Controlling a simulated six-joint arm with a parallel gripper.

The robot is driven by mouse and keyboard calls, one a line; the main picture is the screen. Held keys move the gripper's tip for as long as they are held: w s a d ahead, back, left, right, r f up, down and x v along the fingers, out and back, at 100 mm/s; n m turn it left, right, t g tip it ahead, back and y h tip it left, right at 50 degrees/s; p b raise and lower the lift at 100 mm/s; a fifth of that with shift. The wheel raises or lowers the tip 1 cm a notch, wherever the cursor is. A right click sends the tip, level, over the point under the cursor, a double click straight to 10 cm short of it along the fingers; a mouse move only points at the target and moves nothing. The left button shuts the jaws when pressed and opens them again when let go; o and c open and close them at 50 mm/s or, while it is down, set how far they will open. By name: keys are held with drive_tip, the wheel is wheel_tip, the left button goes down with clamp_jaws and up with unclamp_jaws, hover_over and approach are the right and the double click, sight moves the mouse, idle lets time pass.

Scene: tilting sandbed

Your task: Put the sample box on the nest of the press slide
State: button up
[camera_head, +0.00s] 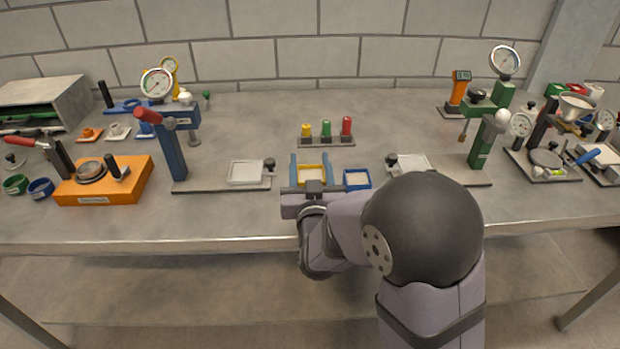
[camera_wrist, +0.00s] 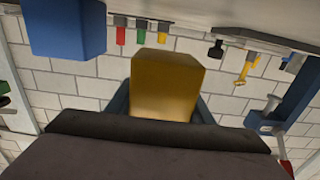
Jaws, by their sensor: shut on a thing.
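My gripper (camera_head: 311,168) is shut on a yellow box (camera_head: 313,169) filled with pale material, in front of the table's middle. In the wrist view the yellow box (camera_wrist: 166,85) sits between my blue-grey fingers (camera_wrist: 160,108). I cannot tell whether its underside touches the table. A blue box (camera_head: 357,187), also with pale filling, stands just right of my gripper and shows in the wrist view (camera_wrist: 66,28). To the left, a blue press (camera_head: 172,152) has a slide with a pale rectangular nest (camera_head: 247,172). To the right, a green press (camera_head: 482,150) has a similar pale nest (camera_head: 412,163).
A rack (camera_head: 328,141) with yellow, green and red pieces stands behind my gripper. An orange block (camera_head: 130,185) with a round dish and several small tools fill the left. More instruments (camera_head: 545,165) crowd the right. The table's front edge (camera_head: 150,247) is near my arm.

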sight(310, 177)
drive_tip(key=shift+f, duration=1.85)
drive_tip(key=shift+f, duration=0.1)
drive_tip(key=shift+f+b, duration=0.1)
drive_tip(key=shift+b, duration=0.25)
drive_tip(key=o, duration=1.2)
drive_tip(key=shift+o, duration=0.2)
drive_tip(key=shift+s, duration=0.15)
drive_tip(key=shift+o, duration=0.4)
drive_tip(key=shift+s, duration=2.4)
